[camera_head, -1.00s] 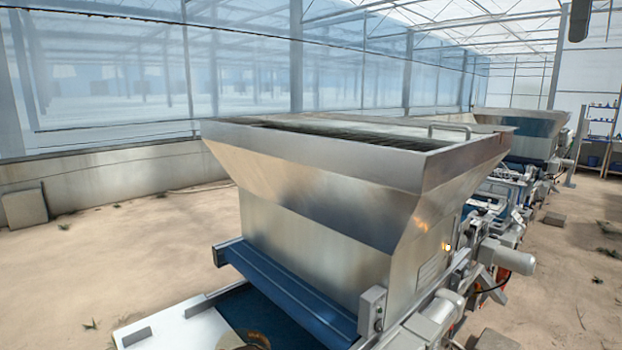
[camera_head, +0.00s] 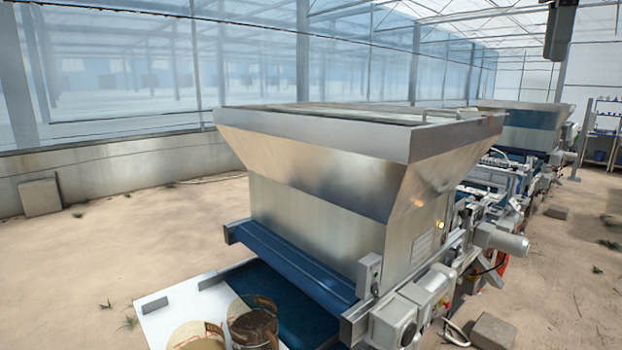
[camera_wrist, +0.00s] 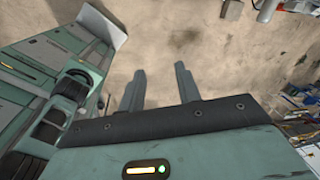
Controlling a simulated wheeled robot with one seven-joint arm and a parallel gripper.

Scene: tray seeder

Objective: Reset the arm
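My gripper (camera_wrist: 160,67) is seen in the wrist view with its two grey fingers well apart. Nothing is between them but bare sandy floor below. Green parts of my own body fill the left side of that view. A dark grey part hangs into the top right of the head view; I cannot tell whether it belongs to my arm.
A steel hopper (camera_head: 310,180) stands on the seeder line. Two round containers, one tan (camera_head: 197,335) and one brown (camera_head: 253,327), sit on the white and blue surface before it. A second hopper (camera_head: 527,125) stands behind. Sandy floor (camera_head: 120,245) is open at left.

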